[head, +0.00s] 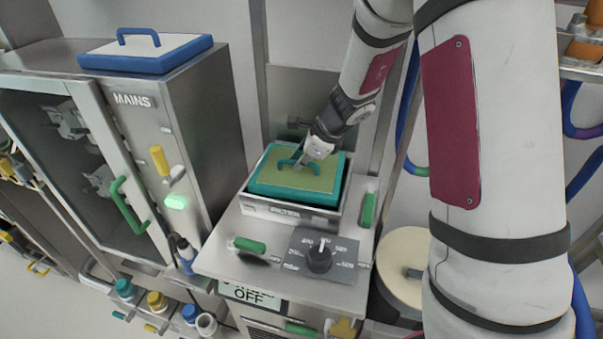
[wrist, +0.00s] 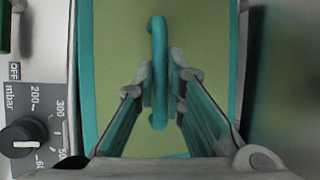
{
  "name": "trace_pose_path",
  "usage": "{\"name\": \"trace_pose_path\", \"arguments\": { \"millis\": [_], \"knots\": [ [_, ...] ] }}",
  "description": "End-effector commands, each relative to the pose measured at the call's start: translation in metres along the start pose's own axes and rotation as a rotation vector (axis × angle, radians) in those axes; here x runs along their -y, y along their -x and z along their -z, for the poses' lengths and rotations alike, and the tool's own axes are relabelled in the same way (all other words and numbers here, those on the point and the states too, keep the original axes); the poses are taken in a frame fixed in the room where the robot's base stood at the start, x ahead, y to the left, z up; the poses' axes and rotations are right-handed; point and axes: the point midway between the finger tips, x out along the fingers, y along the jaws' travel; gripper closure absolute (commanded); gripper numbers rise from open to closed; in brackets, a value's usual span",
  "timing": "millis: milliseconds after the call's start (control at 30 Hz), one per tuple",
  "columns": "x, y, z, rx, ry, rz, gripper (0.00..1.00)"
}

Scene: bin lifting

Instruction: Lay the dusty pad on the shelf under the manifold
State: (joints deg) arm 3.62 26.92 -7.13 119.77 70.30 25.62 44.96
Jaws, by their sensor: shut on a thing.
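The dusty pad (head: 300,184) is a dull yellow-green pad with a teal frame and a teal handle. It sits at the top of the metal filter tray marked FILTER (head: 290,217); I cannot tell whether it rests there or is slightly raised. My gripper (head: 305,162) is above the pad, shut on its handle. In the wrist view, my gripper (wrist: 160,85) has a finger on each side of the teal handle (wrist: 159,110), over the green pad face (wrist: 112,60). I cannot make out the shelf or the manifold for certain.
A blue-framed white pad (head: 146,52) lies on top of the MAINS cabinet (head: 190,110) at left. A dial (head: 320,257) and a green handle (head: 249,245) are in front of the tray. A round drum (head: 405,262) and pipes (head: 583,50) are at right.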

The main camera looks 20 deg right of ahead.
Motion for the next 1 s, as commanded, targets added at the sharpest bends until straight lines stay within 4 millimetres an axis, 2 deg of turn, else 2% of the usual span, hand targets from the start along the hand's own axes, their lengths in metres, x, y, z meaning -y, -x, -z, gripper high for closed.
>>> {"name": "trace_pose_path", "arguments": {
  "millis": [100, 400, 1000],
  "knots": [
    [0.006, 0.018, -0.01, 0.001, 0.004, 0.004, 1.0],
    [0.011, 0.038, -0.02, 0.0, 0.001, 0.002, 1.0],
    [0.012, 0.041, -0.022, 0.0, 0.0, 0.001, 1.0]
  ]
}}
